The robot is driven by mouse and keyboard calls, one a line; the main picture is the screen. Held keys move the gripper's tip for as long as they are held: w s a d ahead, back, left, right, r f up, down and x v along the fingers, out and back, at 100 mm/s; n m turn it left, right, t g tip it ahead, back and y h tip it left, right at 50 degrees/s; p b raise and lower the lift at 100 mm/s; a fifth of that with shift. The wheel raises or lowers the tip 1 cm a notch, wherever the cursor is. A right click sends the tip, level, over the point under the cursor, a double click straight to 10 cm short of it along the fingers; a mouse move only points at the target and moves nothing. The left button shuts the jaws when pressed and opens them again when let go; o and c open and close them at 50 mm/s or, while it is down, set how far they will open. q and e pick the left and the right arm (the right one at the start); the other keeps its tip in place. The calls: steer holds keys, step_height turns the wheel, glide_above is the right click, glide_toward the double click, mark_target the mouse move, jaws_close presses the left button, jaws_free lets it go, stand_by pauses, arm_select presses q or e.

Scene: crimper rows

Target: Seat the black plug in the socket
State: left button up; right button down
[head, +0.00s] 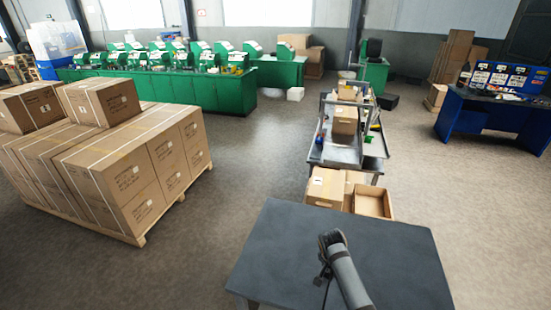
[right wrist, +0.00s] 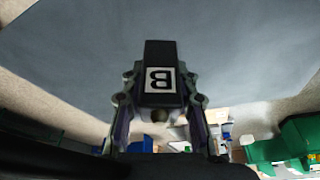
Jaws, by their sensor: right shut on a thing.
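My right gripper (right wrist: 160,98) is shut on a black block (right wrist: 160,54), which I take to be the black plug. The block carries a white square label with a black letter B, upside down in the right wrist view. Its far end points away from the wrist, over a grey surface. In the head view my right arm comes in from the bottom, above a dark grey table (head: 280,245). The arm hides the plug there, and the fingertips cannot be made out. No socket can be made out in either view. My left gripper is not in view.
The visible tabletop is bare around my arm. Behind it stand an open cardboard box (head: 373,203) and a metal bench (head: 343,153). Stacked cartons (head: 120,175) on a pallet stand at left. Green workbenches (head: 235,95) and a blue desk (head: 495,110) are farther back.

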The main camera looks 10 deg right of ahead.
steer(key=a+r+n+y+b, duration=0.1)
steer(key=a+r+n+b, duration=0.2)
steer(key=a+n+b, duration=0.2)
steer(key=a+r+n+t+y+b, duration=0.1)
steer(key=a+r+n+b, duration=0.2)
steer(key=a+n+b, duration=0.2)
steer(key=a+b, duration=0.1)
steer(key=b, duration=0.1)
steer(key=shift+s+a+y+b, duration=0.2)
steer(key=shift+a+y+b, duration=0.05)
steer(key=shift+y+b, duration=0.05)
